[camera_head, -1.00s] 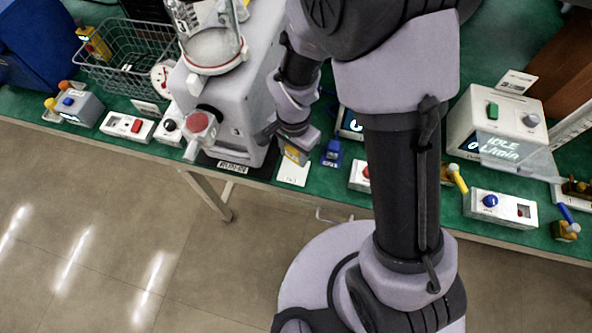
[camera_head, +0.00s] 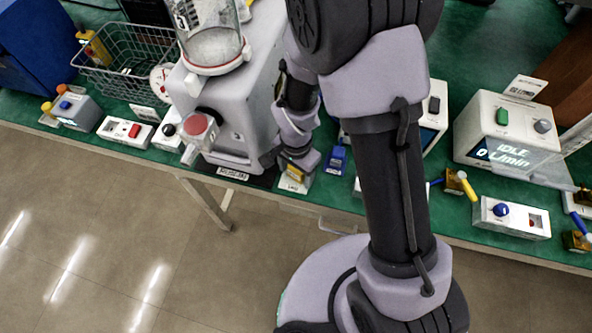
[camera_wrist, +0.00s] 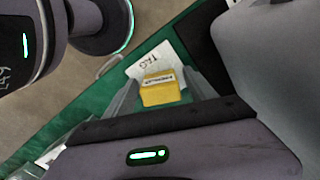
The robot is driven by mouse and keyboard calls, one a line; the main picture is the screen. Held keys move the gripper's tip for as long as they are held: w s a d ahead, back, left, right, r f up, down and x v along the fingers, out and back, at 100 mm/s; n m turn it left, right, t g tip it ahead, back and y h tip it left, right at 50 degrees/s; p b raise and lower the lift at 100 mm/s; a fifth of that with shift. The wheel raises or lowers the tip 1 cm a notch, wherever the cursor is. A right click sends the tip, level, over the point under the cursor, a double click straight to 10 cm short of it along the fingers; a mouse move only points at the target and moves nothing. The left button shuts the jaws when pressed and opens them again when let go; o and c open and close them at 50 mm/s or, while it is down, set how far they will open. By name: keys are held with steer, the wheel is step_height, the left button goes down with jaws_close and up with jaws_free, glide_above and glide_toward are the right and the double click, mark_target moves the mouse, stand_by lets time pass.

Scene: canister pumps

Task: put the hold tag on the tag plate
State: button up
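The hold tag is a small yellow block with a white label, seen between my fingers in the wrist view (camera_wrist: 160,92) and at my gripper in the head view (camera_head: 295,172). My gripper (camera_wrist: 162,82) appears shut on it, one finger along each side. The tag plate is a white card marked TAG, partly covered by the block in the wrist view (camera_wrist: 150,64). Its front part shows below my gripper in the head view (camera_head: 292,187). The block is over the plate; I cannot tell whether it touches.
A grey pump (camera_head: 235,100) with a glass canister stands close left of my gripper. A small blue block (camera_head: 337,160) is just to its right. A wire basket (camera_head: 120,75) and small switch boxes line the green table (camera_head: 230,183). The table's front edge is near.

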step_height(320, 180, up, 12)
steer(key=p, duration=0.5)
steer(key=s+d+r+n+t, duration=0.1)
steer(key=s+d+r+t, duration=0.1)
steer(key=r, duration=0.6)
steer(key=s+d+r+n+t+y, duration=0.1)
steer(key=s+d+r+t, duration=0.1)
steer(key=s+r, duration=0.3)
steer(key=s+d+r+n+t+y, duration=0.1)
steer(key=s+d+r+n, duration=0.1)
steer(key=r, duration=0.9)
steer(key=shift+s+d+t, duration=0.4)
steer(key=shift+s+d, duration=0.05)
steer(key=shift+s, duration=0.75)
